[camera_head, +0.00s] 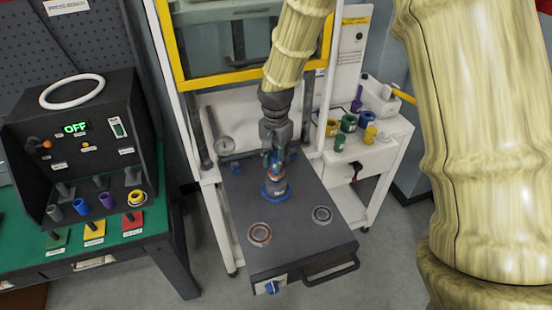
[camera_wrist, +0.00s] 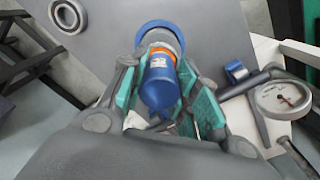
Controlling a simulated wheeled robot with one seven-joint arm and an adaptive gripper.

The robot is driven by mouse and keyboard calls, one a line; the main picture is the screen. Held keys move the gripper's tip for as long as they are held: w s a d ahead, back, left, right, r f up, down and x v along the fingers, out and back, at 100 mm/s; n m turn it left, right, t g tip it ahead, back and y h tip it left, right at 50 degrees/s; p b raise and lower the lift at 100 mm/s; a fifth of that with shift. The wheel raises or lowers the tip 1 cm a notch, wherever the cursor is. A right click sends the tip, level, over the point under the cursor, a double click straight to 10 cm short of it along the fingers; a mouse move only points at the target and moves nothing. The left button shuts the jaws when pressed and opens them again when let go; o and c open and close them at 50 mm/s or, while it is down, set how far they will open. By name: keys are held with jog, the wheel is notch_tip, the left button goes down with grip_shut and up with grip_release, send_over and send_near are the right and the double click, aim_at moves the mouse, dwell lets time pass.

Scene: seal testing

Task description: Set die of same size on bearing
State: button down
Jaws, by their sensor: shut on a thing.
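A blue die (camera_head: 275,190) with an orange band, a white label and a wider round blue base is between my gripper's fingers. It also shows in the wrist view (camera_wrist: 160,80). My gripper (camera_head: 274,163) is shut on its narrower upper part, with green finger pads on both sides (camera_wrist: 158,88). The die is upright at the back middle of the dark plate (camera_head: 292,243); whether a bearing lies under it is hidden. A bearing (camera_head: 260,234) with a reddish ring lies at the plate's front left, and another bearing (camera_head: 322,214) lies at the right. One bearing (camera_wrist: 69,15) shows in the wrist view.
A white side table (camera_head: 372,157) at right holds several coloured cups, including a green one (camera_head: 340,143). A round gauge (camera_wrist: 281,100) is beside the plate. At left, a green-topped bench (camera_head: 150,222) carries a black test box (camera_head: 85,140) reading OFF. A yellow-framed guard (camera_head: 250,85) stands behind.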

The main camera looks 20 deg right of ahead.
jog(key=shift+f, duration=0.25)
dwell(0.3)
jog(key=c, duration=1.4)
grip_release()
jog(key=o, duration=0.6)
jog(key=shift+r+p, duration=3.15)
jog(key=shift+r, duration=1.6)
